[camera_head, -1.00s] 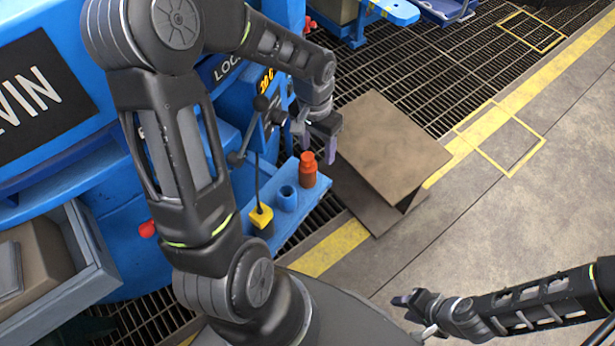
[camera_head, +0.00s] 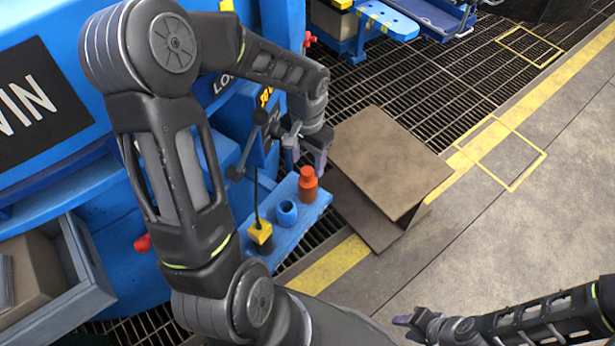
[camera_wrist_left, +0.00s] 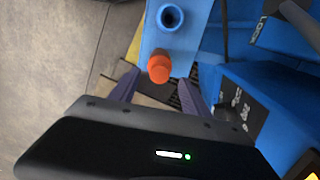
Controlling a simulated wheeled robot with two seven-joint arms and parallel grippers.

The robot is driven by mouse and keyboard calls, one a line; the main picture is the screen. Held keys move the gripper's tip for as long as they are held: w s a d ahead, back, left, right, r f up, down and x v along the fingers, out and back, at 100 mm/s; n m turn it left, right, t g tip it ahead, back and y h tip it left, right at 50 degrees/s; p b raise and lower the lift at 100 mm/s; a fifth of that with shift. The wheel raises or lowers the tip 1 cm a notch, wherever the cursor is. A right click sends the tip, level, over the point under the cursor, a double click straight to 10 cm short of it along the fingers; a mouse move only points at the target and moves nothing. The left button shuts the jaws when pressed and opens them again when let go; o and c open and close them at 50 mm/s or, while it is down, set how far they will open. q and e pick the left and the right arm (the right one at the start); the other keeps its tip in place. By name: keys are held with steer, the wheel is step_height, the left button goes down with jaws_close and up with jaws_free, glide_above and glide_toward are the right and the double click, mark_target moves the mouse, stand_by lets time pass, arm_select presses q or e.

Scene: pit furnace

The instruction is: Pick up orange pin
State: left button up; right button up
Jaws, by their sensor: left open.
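The orange pin (camera_head: 308,184) stands upright on the blue shelf (camera_head: 318,204), near its far right end. My left gripper (camera_head: 305,160) is open and empty, just behind the pin in the head view. In the left wrist view the pin (camera_wrist_left: 159,68) shows between the two spread purple fingers of the left gripper (camera_wrist_left: 158,90), near their tips. The fingers do not visibly touch it. My right gripper (camera_head: 402,322) is low at the right, over the floor and far from the pin; its jaw opening is unclear.
A blue ring-shaped cup (camera_head: 287,213) and a yellow-black block (camera_head: 260,236) with an upright rod share the shelf. The blue machine (camera_head: 60,150) rises at left. A brown tilted plate (camera_head: 388,160) lies right of the shelf. Open floor lies further right.

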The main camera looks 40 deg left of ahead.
mark_target(308, 171)
arm_select(q)
step_height(308, 171, down, 5)
steer(key=shift+f+b, duration=0.1)
steer(key=shift+b, duration=0.65)
jaws_close()
stand_by(0.5)
steer(key=shift+w, duration=0.1)
